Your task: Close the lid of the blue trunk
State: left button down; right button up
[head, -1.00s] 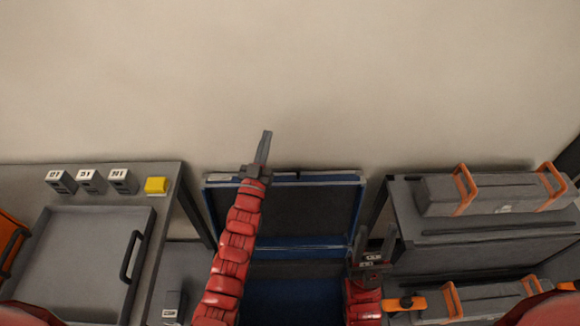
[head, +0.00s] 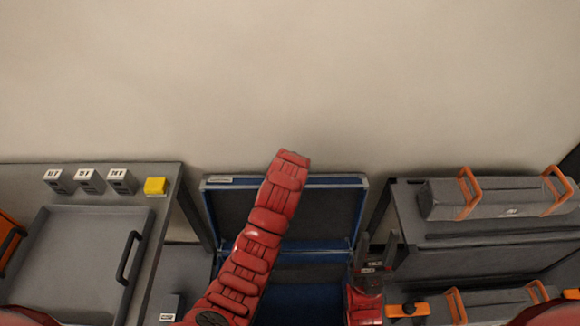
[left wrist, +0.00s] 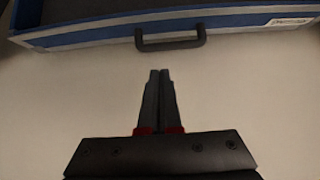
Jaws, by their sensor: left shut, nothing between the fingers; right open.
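The blue trunk (head: 310,275) stands on the floor between the two side units, its lid (head: 325,205) raised open against the pale wall. My left arm crosses in front of the trunk and lid, hiding part of both; its gripper is hidden in the head view. In the left wrist view my left gripper (left wrist: 160,75) is shut and empty, pointing toward the lid's blue edge (left wrist: 90,35) and dark handle (left wrist: 170,44), apart from them. My right gripper (head: 376,248) is open and empty, upright beside the trunk's right side.
A grey rack (head: 410,225) on the right holds grey cases with orange handles (head: 500,195). The wall is close behind the lid.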

pick_arm(q)
jog(key=p+x, duration=0.1)
jog(key=x, duration=0.5)
jog(key=shift+w+f+p, duration=0.2)
jog(key=shift+f+p, duration=0.05)
jog(key=shift+p, duration=0.1)
jog(key=shift+w+f, duration=0.35)
jog(key=shift+w, duration=0.1)
jog(key=shift+w+f, duration=0.2)
jog(key=shift+f, duration=0.2)
